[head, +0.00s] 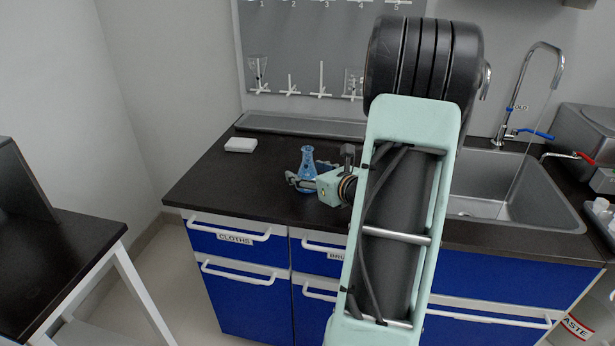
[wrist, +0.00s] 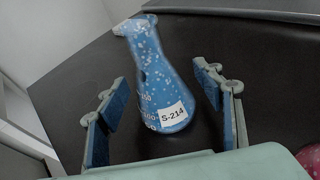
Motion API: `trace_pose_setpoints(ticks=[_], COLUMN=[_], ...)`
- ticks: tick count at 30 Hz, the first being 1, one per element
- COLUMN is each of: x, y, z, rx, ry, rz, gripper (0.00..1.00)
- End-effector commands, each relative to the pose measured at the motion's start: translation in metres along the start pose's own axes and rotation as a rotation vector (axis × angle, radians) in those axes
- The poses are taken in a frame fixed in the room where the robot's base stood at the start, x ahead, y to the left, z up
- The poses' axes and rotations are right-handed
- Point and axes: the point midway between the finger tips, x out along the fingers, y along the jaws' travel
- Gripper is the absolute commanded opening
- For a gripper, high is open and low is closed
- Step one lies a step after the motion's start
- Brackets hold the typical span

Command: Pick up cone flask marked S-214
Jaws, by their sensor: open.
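The blue speckled cone flask (wrist: 155,75) has a white label reading S-214 in the wrist view. It stands on the dark counter and also shows in the head view (head: 308,165). My gripper (wrist: 162,85) is open, with one blue-padded finger on each side of the flask. Dark gaps show between the flask and both fingers in the wrist view. In the head view my gripper (head: 300,183) is at the flask, low near the counter, and partly covers its lower body.
A white block (head: 240,145) lies on the counter (head: 215,180) at the left. A sink (head: 487,190) with a tap is at the right. A pegboard (head: 310,40) hangs behind. A reddish thing (wrist: 309,158) shows at the lower right of the wrist view. Bare counter lies left of the flask.

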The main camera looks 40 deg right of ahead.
Motion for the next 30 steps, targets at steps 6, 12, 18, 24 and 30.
trace_pose_setpoints(ticks=[6, 12, 18, 24, 30], x=[0.0008, 0.0006, 0.0005, 0.0005, 0.0000], y=[0.0000, 0.0001, 0.0001, 0.0000, 0.0000], z=[0.0002, 0.0003, 0.0003, 0.0010, 0.0026], rx=[0.000, 0.000, 0.000, -0.001, -0.001], ry=[0.000, 0.000, 0.000, -0.002, -0.002], rz=[0.000, 0.000, 0.000, 0.000, 0.000], gripper=[0.61, 0.39, 0.17, 0.12, 0.12])
